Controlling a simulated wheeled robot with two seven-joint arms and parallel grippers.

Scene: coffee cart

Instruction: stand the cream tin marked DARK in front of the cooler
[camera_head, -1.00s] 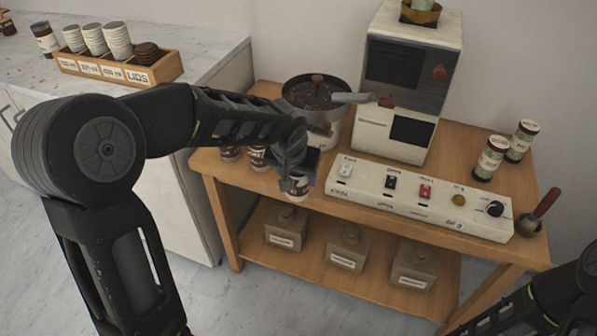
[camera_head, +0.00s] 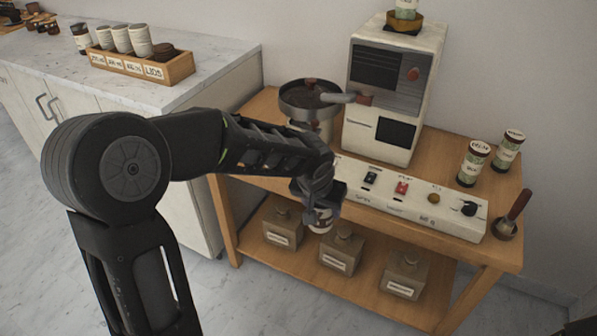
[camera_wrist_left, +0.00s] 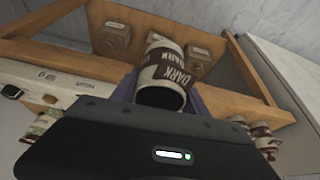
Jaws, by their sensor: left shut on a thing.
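The cream tin (camera_head: 321,221) has a dark brown band. In the left wrist view its lettering reads DARK on the tin's side (camera_wrist_left: 166,72). My left gripper (camera_head: 318,203) is shut on it, with a finger on each side in the left wrist view (camera_wrist_left: 164,98). The tin hangs off the surface, at the cart's front edge near the left end of the control panel. The round dark pan (camera_head: 310,97) at the cart's back left looks like the cooler. My arm hides the cart top in front of it. My right gripper is out of view.
A white control panel (camera_head: 420,208) runs along the cart's front. A tall cream machine (camera_head: 388,95) stands behind it. Two green-banded tins (camera_head: 474,163) stand at the right. Jars (camera_head: 342,250) line the lower shelf. The left wrist view shows brown-banded tins (camera_wrist_left: 263,138) at right.

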